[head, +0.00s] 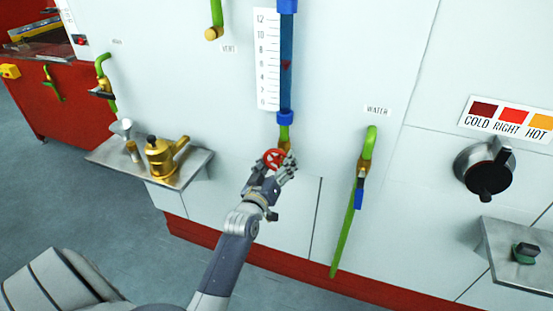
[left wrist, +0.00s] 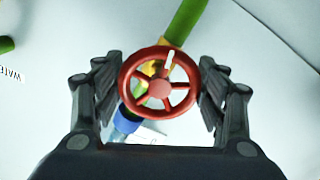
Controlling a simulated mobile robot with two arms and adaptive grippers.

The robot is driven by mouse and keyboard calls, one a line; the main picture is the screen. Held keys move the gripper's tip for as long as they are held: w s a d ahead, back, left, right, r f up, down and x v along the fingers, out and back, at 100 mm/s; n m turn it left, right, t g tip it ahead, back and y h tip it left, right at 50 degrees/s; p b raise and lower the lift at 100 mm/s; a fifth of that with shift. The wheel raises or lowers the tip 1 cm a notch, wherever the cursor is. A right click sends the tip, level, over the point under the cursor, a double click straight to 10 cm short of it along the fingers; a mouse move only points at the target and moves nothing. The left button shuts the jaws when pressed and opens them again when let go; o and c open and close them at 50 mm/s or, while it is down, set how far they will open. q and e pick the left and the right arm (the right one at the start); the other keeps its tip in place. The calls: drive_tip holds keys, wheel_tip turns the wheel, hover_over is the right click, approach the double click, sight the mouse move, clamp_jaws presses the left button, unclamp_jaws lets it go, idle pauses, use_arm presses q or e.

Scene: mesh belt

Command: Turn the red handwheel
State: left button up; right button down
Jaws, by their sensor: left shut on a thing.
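The red handwheel (head: 274,158) sits on a brass valve at the lower end of the blue gauge tube in the head view. My left gripper (head: 283,168) is at the handwheel and covers part of it. In the left wrist view the handwheel (left wrist: 159,83) shows its spokes, its hub and a white mark at the top of its rim. The fingers of my left gripper (left wrist: 159,90) stand at its left and right sides, shut on the rim. My right gripper is not in view.
A blue-handled valve on the green WATER pipe (head: 365,160) is to the right. A metal shelf (head: 190,178) with a brass pot (head: 163,158) is to the left. A black knob (head: 485,168) and another shelf (head: 510,262) are at the far right.

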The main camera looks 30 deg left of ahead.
use_arm(q)
drive_tip(key=n+p, duration=0.1)
drive_tip(key=n, duration=0.2)
drive_tip(key=shift+d+r+n, duration=0.1)
drive_tip(key=shift+r+n, duration=0.05)
drive_tip(key=shift+n, duration=0.15)
drive_tip(key=shift+n+p, duration=0.45)
drive_tip(key=shift+n, duration=0.75)
drive_tip(key=o, duration=1.1)
drive_tip(key=shift+w, duration=0.1)
